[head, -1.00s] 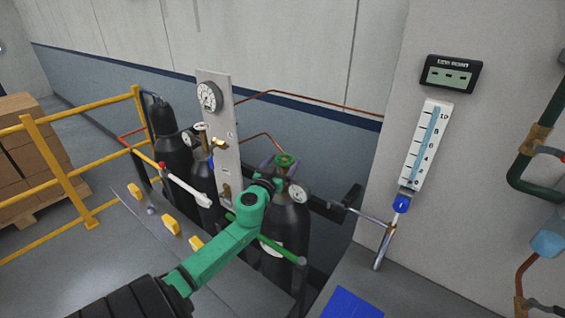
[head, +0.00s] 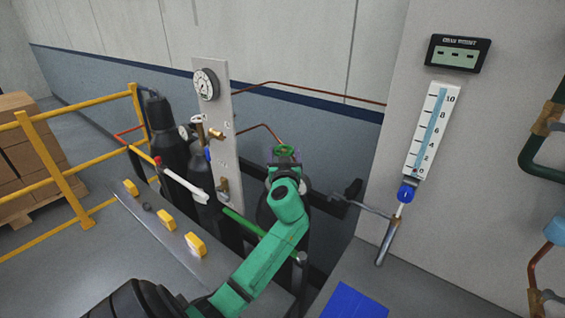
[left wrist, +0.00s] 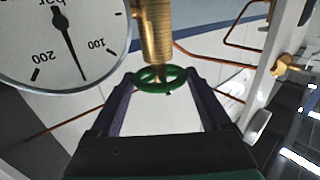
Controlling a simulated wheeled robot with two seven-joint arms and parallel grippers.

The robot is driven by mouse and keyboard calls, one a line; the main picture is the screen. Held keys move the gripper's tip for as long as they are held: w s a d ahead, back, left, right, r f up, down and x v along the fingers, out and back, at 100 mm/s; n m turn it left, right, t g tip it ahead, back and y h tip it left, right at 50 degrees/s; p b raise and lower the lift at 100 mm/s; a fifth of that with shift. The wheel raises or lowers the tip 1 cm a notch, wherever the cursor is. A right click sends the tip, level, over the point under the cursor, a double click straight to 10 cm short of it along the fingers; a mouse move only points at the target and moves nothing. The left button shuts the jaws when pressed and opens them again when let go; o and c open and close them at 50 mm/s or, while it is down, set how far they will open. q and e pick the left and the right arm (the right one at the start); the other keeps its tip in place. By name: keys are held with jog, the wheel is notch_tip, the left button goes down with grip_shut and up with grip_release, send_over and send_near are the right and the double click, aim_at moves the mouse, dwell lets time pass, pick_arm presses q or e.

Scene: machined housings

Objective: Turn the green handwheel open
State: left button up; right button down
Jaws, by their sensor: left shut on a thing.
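The green handwheel (head: 285,149) sits on top of a dark gas cylinder (head: 268,212) in the middle of the head view. The left wrist view shows it as a green ring (left wrist: 161,79) below a brass valve body (left wrist: 155,30). My left gripper (left wrist: 160,82) has its two purple-grey fingers on opposite sides of the ring, shut on it. In the head view my left gripper (head: 284,162) is mostly hidden behind my green wrist, which also covers much of the cylinder's top. My right gripper is in neither view.
A pressure gauge (left wrist: 62,40) is close by in the left wrist view. Other dark cylinders (head: 168,140) and a gauge panel (head: 218,130) stand to the left. A yellow railing (head: 55,170) is further left. A metal handle (head: 388,240) juts out at right.

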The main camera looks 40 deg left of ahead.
aim_at(292, 154)
pick_arm(q)
jog(key=n+g+y+b, duration=0.1)
jog(key=n+g+b, duration=0.1)
jog(key=g+b, duration=0.1)
jog(key=n+g+y+b, duration=0.2)
jog(key=b, duration=0.3)
jog(key=w+n+g+y+b, duration=0.1)
jog(key=n+g+b, duration=0.1)
jog(key=g+b, duration=0.1)
jog(key=shift+d+f+g+y+b, duration=0.3)
jog(key=shift+f+y+b, duration=0.1)
jog(key=shift+b, duration=0.45)
jog(key=shift+r+n+g+b, duration=0.2)
jog(key=shift+n+g+b, duration=0.35)
jog(key=shift+n+g, duration=0.45)
jog(key=shift+w+r+n+g+y+b, duration=0.1)
jog(key=shift+n+g+y+b, duration=0.25)
jog(key=shift+n+g, duration=0.8)
jog(key=shift+m+g, duration=0.25)
jog(key=shift+g, duration=0.3)
